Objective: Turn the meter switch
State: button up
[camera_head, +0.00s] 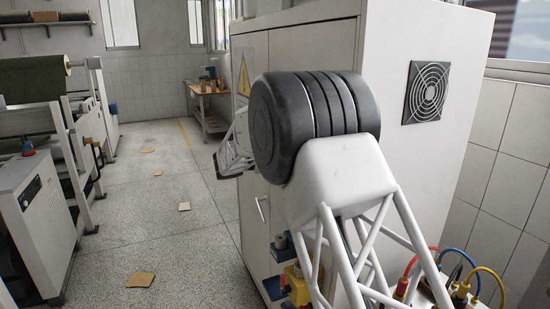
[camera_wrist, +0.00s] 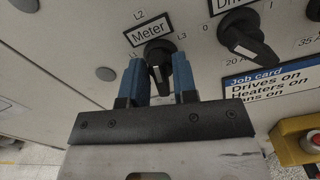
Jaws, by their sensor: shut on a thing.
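The meter switch (camera_wrist: 160,48) is a black rotary knob under a "Meter" label on the pale panel in the wrist view. Marks L2 and L3 show around it. Its handle points down in the picture, between my fingers. My gripper (camera_wrist: 158,68), with two blue fingers, is shut on this handle, one finger on each side. The fingers partly cover the knob's lower part. In the head view my arm reaches in front of the white cabinet (camera_head: 300,52), and the gripper and switch are hidden there.
A second black rotary switch (camera_wrist: 245,42) sits close on the right. Below it is a blue-and-white job card (camera_wrist: 268,84). A yellow box with a red button (camera_wrist: 308,142) sticks out at lower right. Coloured cables (camera_head: 465,280) loop at the head view's lower right.

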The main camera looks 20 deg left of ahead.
jog(key=m, duration=0.6)
jog(key=shift+d+f, duration=0.1)
jog(key=shift+m, duration=0.3)
jog(key=o, duration=0.7)
jog(key=shift+c, duration=0.2)
jog(key=shift+s, duration=0.1)
jog(key=v, duration=0.7)
jog(key=shift+s+a, duration=0.25)
jog(key=shift+a, duration=0.1)
jog(key=shift+s+d, duration=0.1)
